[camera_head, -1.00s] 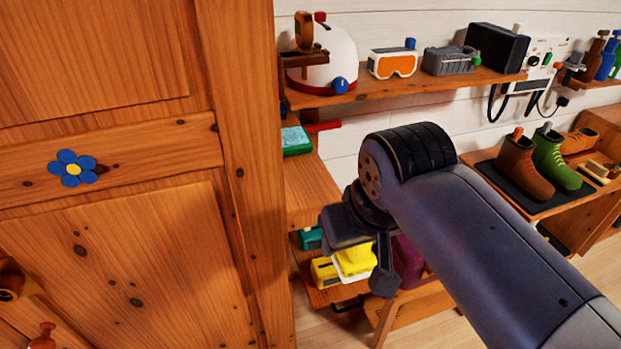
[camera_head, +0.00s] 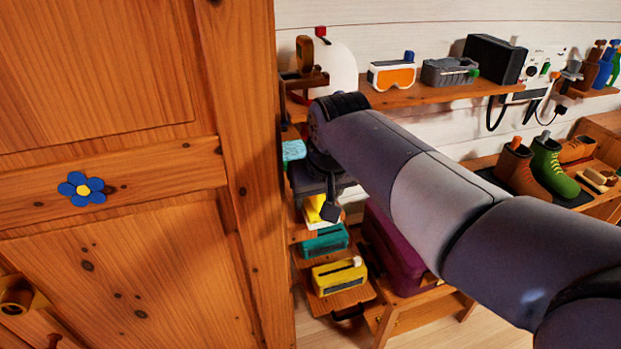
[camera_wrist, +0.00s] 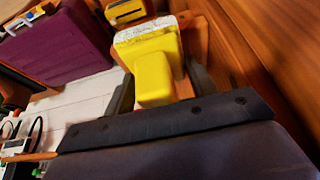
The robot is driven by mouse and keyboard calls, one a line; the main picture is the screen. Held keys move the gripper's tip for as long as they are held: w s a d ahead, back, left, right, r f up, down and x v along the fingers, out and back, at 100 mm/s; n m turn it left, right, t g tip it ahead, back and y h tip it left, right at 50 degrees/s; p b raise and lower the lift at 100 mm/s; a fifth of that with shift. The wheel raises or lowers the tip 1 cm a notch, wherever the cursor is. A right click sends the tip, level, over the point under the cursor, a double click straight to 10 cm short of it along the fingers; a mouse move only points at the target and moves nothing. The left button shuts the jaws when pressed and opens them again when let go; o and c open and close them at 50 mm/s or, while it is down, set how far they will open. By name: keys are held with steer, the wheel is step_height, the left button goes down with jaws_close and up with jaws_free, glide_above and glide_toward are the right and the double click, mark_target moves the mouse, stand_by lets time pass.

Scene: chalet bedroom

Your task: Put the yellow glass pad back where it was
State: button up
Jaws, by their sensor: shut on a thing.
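The yellow glass pad (camera_head: 314,208) has a yellow handle block and a pale, whitish layer on one side. In the head view it is partly hidden by my gripper (camera_head: 323,205), which is shut on it above the narrow stepped shelf beside the wardrobe. In the wrist view the pad (camera_wrist: 153,72) sits between the two dark fingers of my gripper (camera_wrist: 160,88), with its pale layer on the far side. I cannot tell whether the pad touches the shelf.
A teal box (camera_head: 325,241) and a yellow box (camera_head: 338,276) stand on lower steps. A purple case (camera_head: 395,245) stands close on the right. The wooden wardrobe (camera_head: 235,130) bounds the left. A turquoise block (camera_head: 293,151) lies behind my wrist, below the wall shelf (camera_head: 420,94).

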steer(key=w, duration=0.2)
steer(key=w+a+p, duration=0.1)
steer(key=w, duration=0.1)
steer(key=shift+a, duration=0.1)
steer(key=shift+f, duration=0.1)
steer(key=o, duration=0.9)
steer(key=shift+f, duration=0.1)
steer(key=v, duration=0.5)
steer(key=s+d+b, duration=0.1)
steer(key=s, duration=0.3)
steer(key=s+d, duration=0.1)
steer(key=s, duration=0.2)
steer(key=s+d+b, duration=0.1)
steer(key=s, duration=0.3)
steer(key=shift+s+d+b, duration=0.25)
steer(key=shift+s+b, duration=0.05)
